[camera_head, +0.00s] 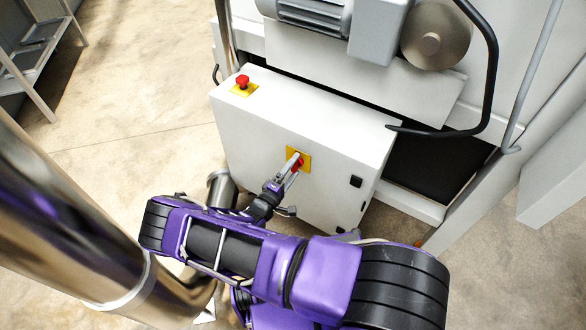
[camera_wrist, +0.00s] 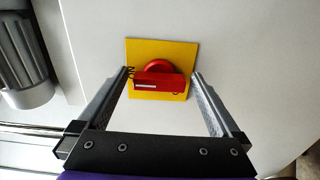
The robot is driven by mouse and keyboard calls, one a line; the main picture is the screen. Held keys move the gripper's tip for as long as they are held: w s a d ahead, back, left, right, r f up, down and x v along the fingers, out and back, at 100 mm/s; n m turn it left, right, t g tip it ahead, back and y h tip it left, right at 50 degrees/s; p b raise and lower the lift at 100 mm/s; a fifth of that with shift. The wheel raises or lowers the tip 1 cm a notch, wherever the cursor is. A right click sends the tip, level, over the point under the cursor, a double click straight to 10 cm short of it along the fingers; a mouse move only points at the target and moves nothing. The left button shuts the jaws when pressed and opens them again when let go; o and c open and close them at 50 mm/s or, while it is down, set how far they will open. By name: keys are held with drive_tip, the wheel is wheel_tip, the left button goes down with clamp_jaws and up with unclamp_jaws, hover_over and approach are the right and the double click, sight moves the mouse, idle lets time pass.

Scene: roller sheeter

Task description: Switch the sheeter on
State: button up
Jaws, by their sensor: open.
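The sheeter's control cabinet (camera_head: 290,130) is a white box in the head view. A red rotary switch (camera_head: 298,163) sits on a yellow plate (camera_head: 305,153) on its front face. In the wrist view the red switch handle (camera_wrist: 160,80) lies across the picture on the yellow plate (camera_wrist: 150,50), with "ON" lettering at the plate's left side. My gripper (camera_wrist: 160,78) is open, with one finger on each side of the handle. It also shows at the switch in the head view (camera_head: 293,163). I cannot tell whether the fingertips touch the handle or plate.
A red emergency button (camera_head: 243,81) on a yellow base stands on the cabinet top. A black latch (camera_head: 356,181) is at the right of the front face. A black curved bar (camera_head: 490,70) and motor (camera_head: 315,12) are above. A shiny metal pipe (camera_head: 80,210) stands at the left.

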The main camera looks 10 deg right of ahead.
drive_tip(key=v, duration=1.7)
drive_tip(key=shift+s, duration=0.2)
drive_tip(key=shift+a+r, duration=0.1)
drive_tip(key=shift+a, duration=0.05)
